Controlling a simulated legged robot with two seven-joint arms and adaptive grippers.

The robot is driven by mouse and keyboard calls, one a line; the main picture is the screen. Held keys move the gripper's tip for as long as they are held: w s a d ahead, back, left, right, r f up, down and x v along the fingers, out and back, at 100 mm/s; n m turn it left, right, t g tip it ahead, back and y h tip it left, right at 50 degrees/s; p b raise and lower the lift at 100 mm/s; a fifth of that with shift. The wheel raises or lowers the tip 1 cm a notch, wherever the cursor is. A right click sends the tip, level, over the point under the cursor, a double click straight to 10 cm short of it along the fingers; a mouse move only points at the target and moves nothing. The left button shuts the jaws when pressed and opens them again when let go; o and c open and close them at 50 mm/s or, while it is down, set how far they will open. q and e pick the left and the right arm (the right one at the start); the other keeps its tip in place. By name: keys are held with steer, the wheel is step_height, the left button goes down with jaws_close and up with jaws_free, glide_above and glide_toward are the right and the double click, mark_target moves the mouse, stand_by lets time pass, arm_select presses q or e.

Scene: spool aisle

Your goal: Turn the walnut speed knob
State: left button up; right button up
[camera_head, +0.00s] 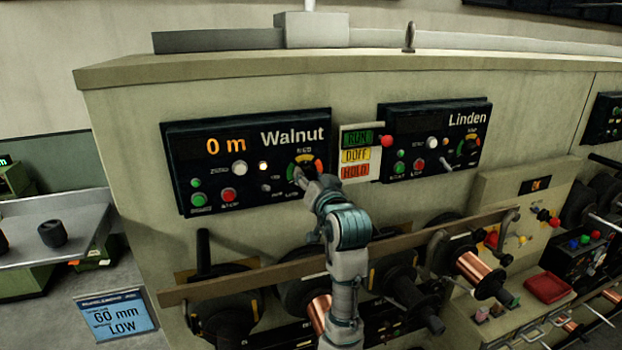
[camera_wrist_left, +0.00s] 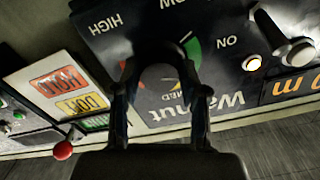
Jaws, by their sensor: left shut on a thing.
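The Walnut panel (camera_head: 240,185) is a black control panel on the front of the beige cabinet, with an orange "0 m" readout. Its speed dial (camera_head: 308,159) has a green, yellow and red arc at the panel's right side. My left gripper (camera_head: 302,177) is at this dial and covers the knob in the head view. In the left wrist view, the fingers of my left gripper (camera_wrist_left: 160,62) are shut on the dark round walnut speed knob (camera_wrist_left: 158,76), one finger on each side. The knob's pointer cannot be made out. My right gripper is not in view.
A HOLD, DOFF and RUN sign (camera_head: 356,154) with a red ball-ended lever (camera_head: 386,141) is just right of the dial. The Linden panel (camera_head: 434,140) lies beyond it. Below, a wooden bar (camera_head: 230,286) and copper spools (camera_head: 474,270) stick out near my arm.

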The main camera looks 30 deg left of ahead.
arm_select(q)
steer(key=shift+w+a+f, duration=0.1)
steer(key=shift+f, duration=0.25)
steer(key=o, duration=1.1)
steer(key=shift+w+a, duration=0.2)
steer(key=shift+w, duration=0.1)
steer(key=v, duration=1.2)
steer(key=shift+f, duration=0.1)
